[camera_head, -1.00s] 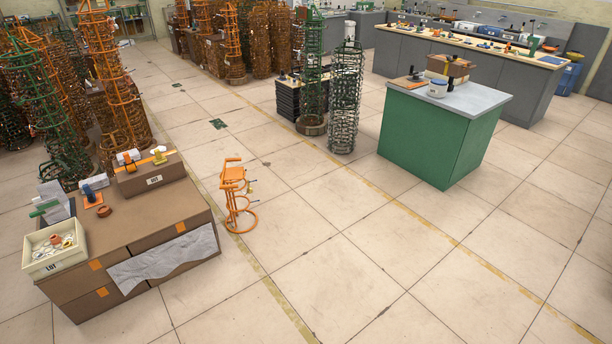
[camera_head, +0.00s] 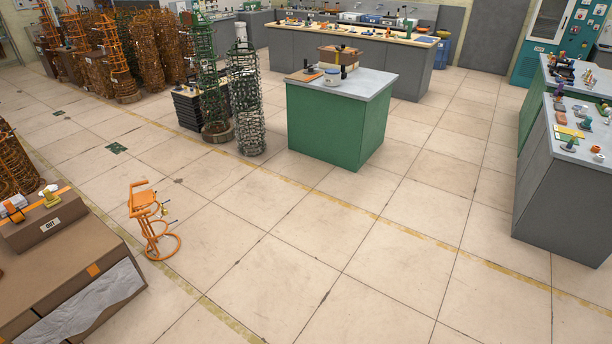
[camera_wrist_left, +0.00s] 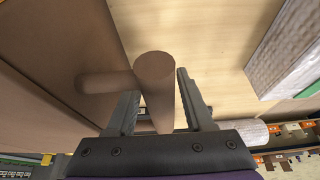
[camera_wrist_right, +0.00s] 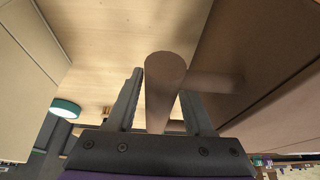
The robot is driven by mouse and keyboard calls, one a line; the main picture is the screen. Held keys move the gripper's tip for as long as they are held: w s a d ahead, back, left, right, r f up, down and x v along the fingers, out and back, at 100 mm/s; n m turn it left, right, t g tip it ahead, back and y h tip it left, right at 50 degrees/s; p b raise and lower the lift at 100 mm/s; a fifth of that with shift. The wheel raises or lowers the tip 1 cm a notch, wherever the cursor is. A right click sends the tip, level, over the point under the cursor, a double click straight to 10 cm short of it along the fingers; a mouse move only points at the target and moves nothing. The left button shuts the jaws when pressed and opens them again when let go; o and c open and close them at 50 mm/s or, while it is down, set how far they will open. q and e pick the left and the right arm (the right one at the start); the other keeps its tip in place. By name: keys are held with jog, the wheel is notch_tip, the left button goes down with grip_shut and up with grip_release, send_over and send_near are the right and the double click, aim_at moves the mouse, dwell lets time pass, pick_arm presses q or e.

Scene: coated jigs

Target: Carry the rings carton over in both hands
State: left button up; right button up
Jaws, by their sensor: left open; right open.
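A brown box, taken to be the rings carton, fills the left of the left wrist view (camera_wrist_left: 60,60) and the right of the right wrist view (camera_wrist_right: 262,80). A thick brown peg handle juts from its side. In the left wrist view, the handle (camera_wrist_left: 154,85) stands between the open fingers of my left gripper (camera_wrist_left: 155,95). In the right wrist view, a like handle (camera_wrist_right: 164,85) stands between the open fingers of my right gripper (camera_wrist_right: 163,95). Neither jaw is closed on its handle. The head view shows neither gripper. The carton's inside is hidden.
Pale wood lies beyond the handles (camera_wrist_left: 215,40). In the head view, a green cabinet (camera_head: 325,130) bears a brown box (camera_head: 340,56). A brown bench (camera_head: 70,270) with another box (camera_head: 45,222) stands left, near an orange stool (camera_head: 150,215). Tiled floor (camera_head: 370,250) is clear.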

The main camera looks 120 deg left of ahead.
pick_arm(q)
jog(key=shift+v, duration=4.05)
pick_arm(e)
jog(key=shift+v, duration=4)
pick_arm(q)
jog(key=o, duration=0.6)
jog(key=shift+c, duration=0.2)
pick_arm(e)
jog(key=o, duration=0.6)
jog(key=shift+c, duration=0.2)
pick_arm(q)
jog(key=shift+s, duration=0.1)
pick_arm(e)
jog(key=shift+s, duration=0.1)
pick_arm(q)
jog(key=s+d, duration=0.3)
jog(key=s, duration=2.1)
jog(key=shift+d+r+t, duration=0.15)
jog(key=shift+r+t, duration=0.25)
jog(key=shift+r, duration=0.05)
pick_arm(e)
jog(key=s+a, duration=0.3)
jog(key=s, duration=2.1)
jog(key=shift+r+t, duration=0.4)
jog(key=shift+r, duration=0.05)
